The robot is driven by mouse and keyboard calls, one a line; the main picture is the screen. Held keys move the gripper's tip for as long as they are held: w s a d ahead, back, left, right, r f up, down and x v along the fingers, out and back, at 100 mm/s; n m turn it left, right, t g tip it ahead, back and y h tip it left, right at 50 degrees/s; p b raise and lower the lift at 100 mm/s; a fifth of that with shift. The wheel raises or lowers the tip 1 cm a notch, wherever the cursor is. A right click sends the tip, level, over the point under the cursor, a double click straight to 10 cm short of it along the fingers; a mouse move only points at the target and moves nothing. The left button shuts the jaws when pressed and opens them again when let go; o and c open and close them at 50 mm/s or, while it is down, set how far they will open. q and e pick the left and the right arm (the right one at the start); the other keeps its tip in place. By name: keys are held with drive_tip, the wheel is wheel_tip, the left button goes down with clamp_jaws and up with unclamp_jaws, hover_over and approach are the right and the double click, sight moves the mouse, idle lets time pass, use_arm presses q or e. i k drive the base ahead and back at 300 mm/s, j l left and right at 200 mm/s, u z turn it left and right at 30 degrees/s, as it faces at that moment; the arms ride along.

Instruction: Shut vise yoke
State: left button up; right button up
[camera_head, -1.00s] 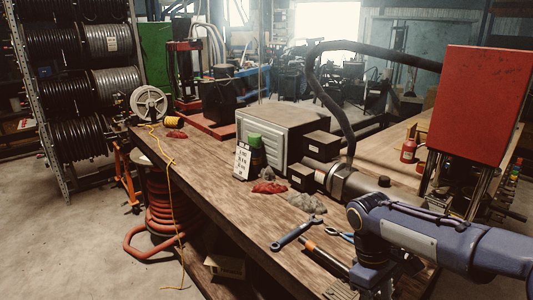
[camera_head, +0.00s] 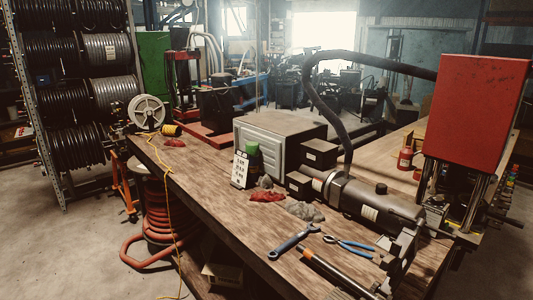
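A dark metal block-like fixture (camera_head: 400,252), which looks like the vise with its yoke, stands at the near right end of the wooden bench (camera_head: 215,180). Its lower part is cut off by the bottom edge, and I cannot tell whether the yoke is open or shut. A black rod or hose with an orange band (camera_head: 335,270) lies beside it and runs toward its base. Neither of my grippers shows in the head view.
A blue wrench (camera_head: 292,243) and blue-handled pliers (camera_head: 350,243) lie left of the fixture. A grey cylinder (camera_head: 370,203) and a red box-shaped machine (camera_head: 477,108) stand behind it. Red rags (camera_head: 267,196) and a grey cloth (camera_head: 304,211) lie farther back.

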sight(409, 239)
drive_tip(key=i+l, duration=0.1)
drive_tip(key=l, duration=0.3)
drive_tip(key=l+z, duration=0.1)
drive_tip(key=l, duration=0.35)
drive_tip(key=i+l, duration=0.15)
drive_tip(key=l, duration=0.25)
drive_tip(key=i+l, duration=0.1)
drive_tip(key=l, duration=0.3)
drive_tip(key=i+l+z, duration=0.1)
drive_tip(key=l, duration=0.3)
drive_tip(key=i+l, duration=0.15)
drive_tip(key=l, duration=0.3)
drive_tip(key=i+l, duration=0.1)
drive_tip(key=l, duration=0.3)
drive_tip(key=i+l+z, duration=0.1)
drive_tip(key=l, duration=0.3)
